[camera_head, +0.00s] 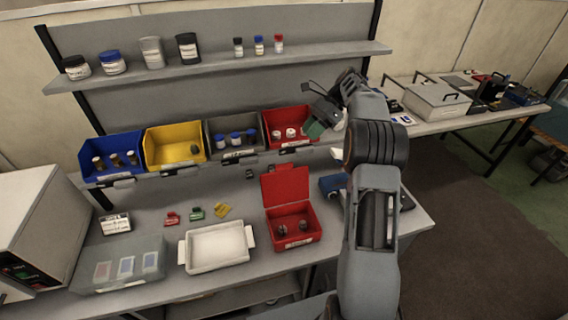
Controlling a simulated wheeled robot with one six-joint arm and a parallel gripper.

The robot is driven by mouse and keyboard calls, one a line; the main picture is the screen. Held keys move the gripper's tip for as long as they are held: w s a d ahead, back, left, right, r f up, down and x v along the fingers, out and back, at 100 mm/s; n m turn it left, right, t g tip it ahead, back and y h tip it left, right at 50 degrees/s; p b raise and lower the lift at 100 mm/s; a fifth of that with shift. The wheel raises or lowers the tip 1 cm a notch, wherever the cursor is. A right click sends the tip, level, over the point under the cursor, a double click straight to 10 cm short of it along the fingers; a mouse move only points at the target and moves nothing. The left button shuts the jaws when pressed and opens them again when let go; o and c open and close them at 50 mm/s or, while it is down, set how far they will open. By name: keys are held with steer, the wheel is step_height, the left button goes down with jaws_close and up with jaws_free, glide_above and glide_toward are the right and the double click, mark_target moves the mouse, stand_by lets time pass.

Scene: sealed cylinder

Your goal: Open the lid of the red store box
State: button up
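The red store box (300,240) stands on the bench, right of the white tray. Its red lid (286,185) stands upright at the back edge, so the box is open from above. Several small dark round items (291,227) show inside. My gripper (314,128) is up and behind the box, apart from the lid, in front of the red rail bin. A dark green part shows at its tip; I cannot tell whether it is a finger or a held thing, or whether the fingers are open.
Blue (111,151), yellow (174,147), grey (234,136) and red bins (287,124) line the rail behind the bench. A white tray (217,246) and small coloured clips (196,212) lie left of the box. A blue object (331,186) lies to its right, near my arm.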

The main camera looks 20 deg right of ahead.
steer(key=p, duration=0.2)
glide_above(285, 184)
steer(key=w, duration=0.2)
steer(key=f, duration=0.9)
steer(key=shift+w+d+f, duration=0.1)
steer(key=shift+w+f, duration=0.1)
steer(key=shift+f, duration=0.05)
jaws_close()
